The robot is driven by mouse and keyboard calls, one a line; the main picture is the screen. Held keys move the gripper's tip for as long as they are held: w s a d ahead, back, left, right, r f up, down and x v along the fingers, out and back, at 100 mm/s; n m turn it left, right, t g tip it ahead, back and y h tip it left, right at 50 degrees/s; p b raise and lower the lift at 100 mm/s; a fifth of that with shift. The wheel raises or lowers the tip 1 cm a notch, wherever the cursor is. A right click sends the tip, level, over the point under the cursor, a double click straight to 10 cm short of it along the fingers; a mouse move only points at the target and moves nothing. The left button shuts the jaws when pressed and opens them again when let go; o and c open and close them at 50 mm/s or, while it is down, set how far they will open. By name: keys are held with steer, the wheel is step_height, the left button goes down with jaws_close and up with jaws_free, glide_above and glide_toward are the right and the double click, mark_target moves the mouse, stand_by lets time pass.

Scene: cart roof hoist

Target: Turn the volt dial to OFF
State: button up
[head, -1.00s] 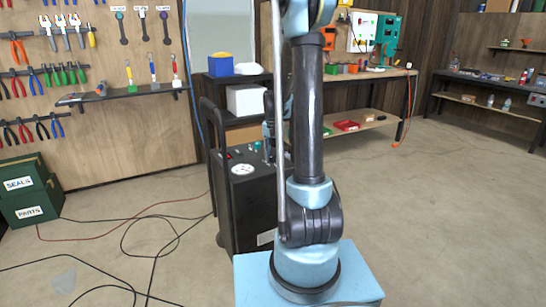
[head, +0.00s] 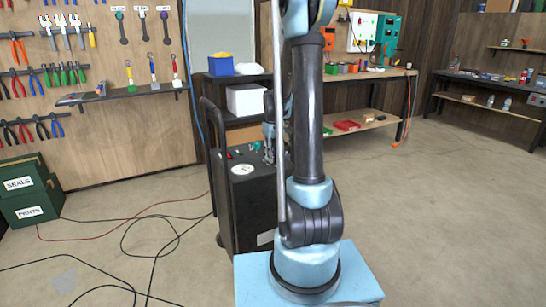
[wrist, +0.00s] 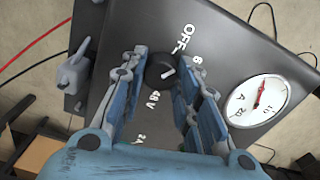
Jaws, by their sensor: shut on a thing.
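The volt dial (wrist: 160,72) is a round black knob with a white pointer line, on the dark top panel of the cart (head: 245,210). The exact finger contact is partly hidden. In the head view my gripper (head: 268,153) is at the cart's top, partly behind my arm, and the dial is hidden.
A round white gauge with a red needle (wrist: 258,100) sits on the panel beside the fingers. A grey clamp-like part (wrist: 73,73) is at the panel's left edge. The cart's black handle (head: 209,130) rises at its left. Cables (head: 150,225) lie on the floor.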

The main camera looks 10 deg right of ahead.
steer(key=shift+w+n, duration=0.15)
steer(key=shift+n, duration=1.75)
steer(key=o, duration=1.1)
steer(key=shift+r, duration=0.15)
step_height(320, 180, up, 12)
steer(key=shift+f, duration=0.2)
